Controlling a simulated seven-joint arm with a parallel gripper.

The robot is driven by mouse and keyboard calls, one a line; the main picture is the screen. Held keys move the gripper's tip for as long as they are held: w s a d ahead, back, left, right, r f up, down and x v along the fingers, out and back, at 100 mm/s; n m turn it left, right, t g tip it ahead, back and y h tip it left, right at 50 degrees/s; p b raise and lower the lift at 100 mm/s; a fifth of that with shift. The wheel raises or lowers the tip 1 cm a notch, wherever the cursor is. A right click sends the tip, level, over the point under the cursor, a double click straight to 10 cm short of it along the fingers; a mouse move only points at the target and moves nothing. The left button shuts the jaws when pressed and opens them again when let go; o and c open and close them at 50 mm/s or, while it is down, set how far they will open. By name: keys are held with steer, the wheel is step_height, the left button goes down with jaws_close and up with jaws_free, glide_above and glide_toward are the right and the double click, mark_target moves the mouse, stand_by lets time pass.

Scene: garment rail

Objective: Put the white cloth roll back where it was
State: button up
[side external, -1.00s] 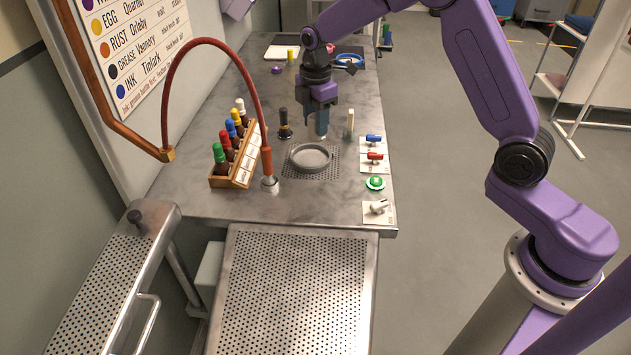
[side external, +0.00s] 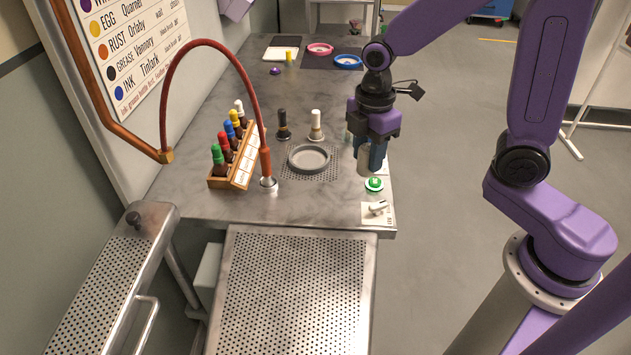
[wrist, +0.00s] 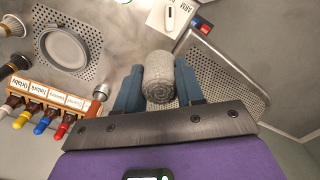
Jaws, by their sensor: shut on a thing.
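The cloth roll (wrist: 160,72) looks pale grey, with its spiral end facing the wrist camera. My gripper (wrist: 158,82) is shut on it, with one blue finger on each side. In the side view the roll (side external: 363,162) hangs below my gripper (side external: 370,157), near the right edge of the steel bench (side external: 215,118). It appears above the bench, by the green button (side external: 374,184).
A round grey dish (side external: 309,158) sits on a perforated plate left of my gripper. A white-capped bottle (side external: 316,126) and a black-capped bottle (side external: 283,126) stand behind it. A wooden bottle rack (side external: 236,165) and red hose (side external: 258,110) are farther left. A perforated tray (side external: 295,290) is in front.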

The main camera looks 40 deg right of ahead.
steer(key=w+f, duration=0.3)
steer(key=w, duration=0.1)
steer(key=w+a+f, duration=0.1)
steer(key=w+f, duration=0.2)
steer(key=w, duration=0.1)
steer(key=w+a+f, duration=0.1)
steer(key=w+f, duration=0.2)
steer(key=w, duration=0.1)
steer(key=shift+w+a, duration=0.15)
steer(key=shift+a, duration=0.05)
steer(key=shift+w+f, duration=0.15)
steer(key=shift+f, duration=1.6)
steer(key=shift+f, duration=0.2)
steer(key=o, duration=1)
steer(key=shift+r, duration=0.1)
step_height(320, 180, up, 12)
steer(key=shift+a+r, duration=0.1)
steer(key=shift+r, duration=0.05)
